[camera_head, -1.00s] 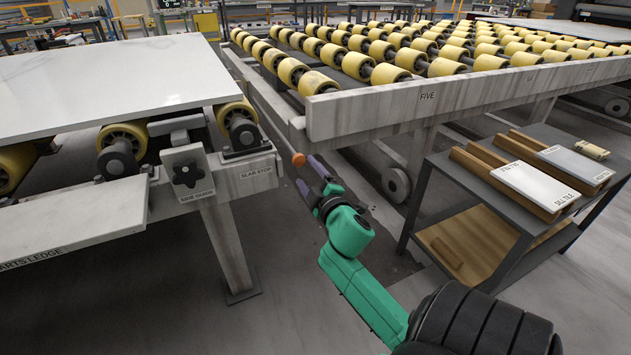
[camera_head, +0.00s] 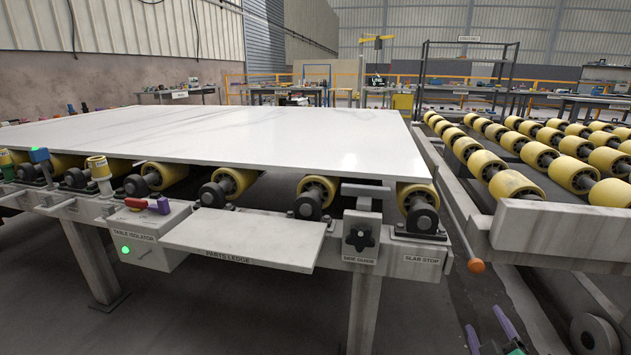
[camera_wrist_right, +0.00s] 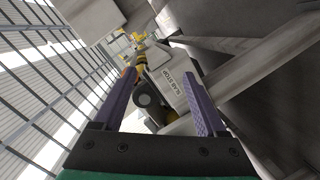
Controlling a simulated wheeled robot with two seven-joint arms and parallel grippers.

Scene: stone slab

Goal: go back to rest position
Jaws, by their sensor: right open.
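My right gripper (camera_head: 490,335) shows at the bottom right edge of the head view, low in front of the gap between the slab table and the roller conveyor. In the right wrist view its two purple fingers (camera_wrist_right: 160,105) stand wide apart with nothing held between them. The slab stop (camera_wrist_right: 172,88) of the table lies beyond the fingers in that view, apart from them. My left gripper is not in view.
A white stone slab (camera_head: 270,132) lies on the table's yellow rollers. An orange-tipped lever (camera_head: 476,265) sticks out near the slab stop (camera_head: 421,260). The parts ledge (camera_head: 245,238) and table isolator (camera_head: 145,235) line the front. A roller conveyor (camera_head: 560,230) stands at right.

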